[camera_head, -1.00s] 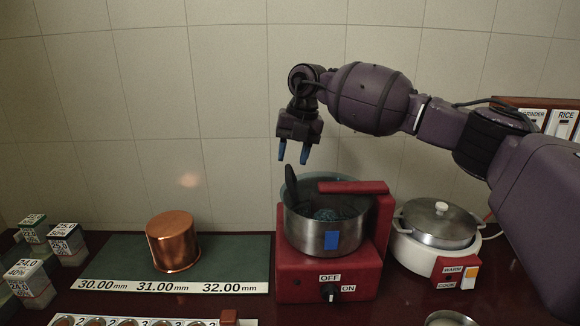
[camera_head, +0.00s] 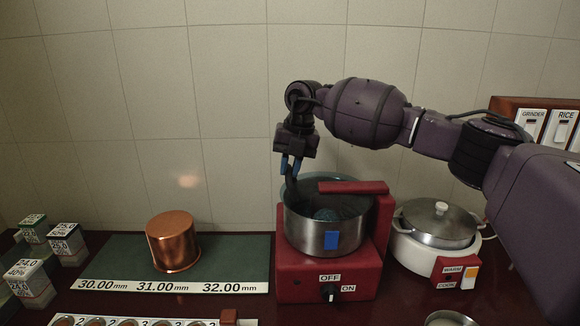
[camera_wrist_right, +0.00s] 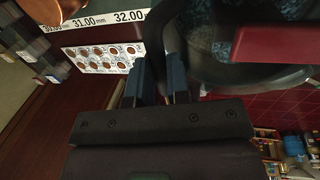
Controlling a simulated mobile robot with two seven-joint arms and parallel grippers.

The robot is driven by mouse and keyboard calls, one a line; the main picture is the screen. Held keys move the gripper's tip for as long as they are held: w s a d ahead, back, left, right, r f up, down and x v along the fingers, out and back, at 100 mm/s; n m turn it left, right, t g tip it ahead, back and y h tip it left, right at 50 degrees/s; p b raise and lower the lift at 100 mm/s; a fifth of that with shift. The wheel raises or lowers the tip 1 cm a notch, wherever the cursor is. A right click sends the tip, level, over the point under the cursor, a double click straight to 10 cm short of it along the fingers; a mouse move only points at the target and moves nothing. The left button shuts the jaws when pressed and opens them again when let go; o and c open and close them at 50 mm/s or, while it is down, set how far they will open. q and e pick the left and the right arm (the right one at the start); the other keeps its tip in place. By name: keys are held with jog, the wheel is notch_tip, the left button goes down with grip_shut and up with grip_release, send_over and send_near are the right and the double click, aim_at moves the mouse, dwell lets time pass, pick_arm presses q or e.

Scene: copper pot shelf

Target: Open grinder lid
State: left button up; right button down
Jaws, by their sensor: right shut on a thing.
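The grinder has a red base (camera_head: 300,281) with a steel bowl (camera_head: 302,232) on it. A dark upright handle (camera_head: 290,186) stands at the left side of the bowl's top, and its dark rim also shows in the right wrist view (camera_wrist_right: 240,76). A see-through lid (camera_head: 345,203) seems to cover the bowl, with bluish contents visible beneath. My right gripper (camera_head: 291,166) points down over the bowl's left edge. Its blue fingers (camera_wrist_right: 160,78) are shut on the dark handle. My left gripper is not in view.
A red arm (camera_head: 353,187) reaches across the bowl top. A white cooker with a steel lid (camera_head: 438,222) stands at the right. A copper pot (camera_head: 172,243) stands on a green mat (camera_head: 236,262) at the left. The tiled wall closes the back.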

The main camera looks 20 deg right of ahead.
jog(key=shift+r, duration=0.15)
jog(key=shift+d+r+p, duration=0.2)
jog(key=shift+r+p, duration=0.1)
jog(key=shift+r, duration=0.25)
jog(key=s+d+r+t+y+p, duration=0.2)
jog(key=s+d+r+y+p, duration=0.15)
jog(key=d+r+y, duration=0.75)
jog(key=s+d+r+t+y+b, duration=0.1)
jog(key=s+d+r+y+b, duration=0.1)
jog(key=d, duration=0.7)
jog(key=s+d+r+t+y+b, duration=0.2)
jog(key=d+y, duration=0.3)
jog(key=d, duration=0.4)
jog(key=shift+s+r+b, duration=0.15)
jog(key=shift+s+b, duration=0.3)
jog(key=shift+s, duration=0.05)
jog(key=shift+d, duration=0.1)
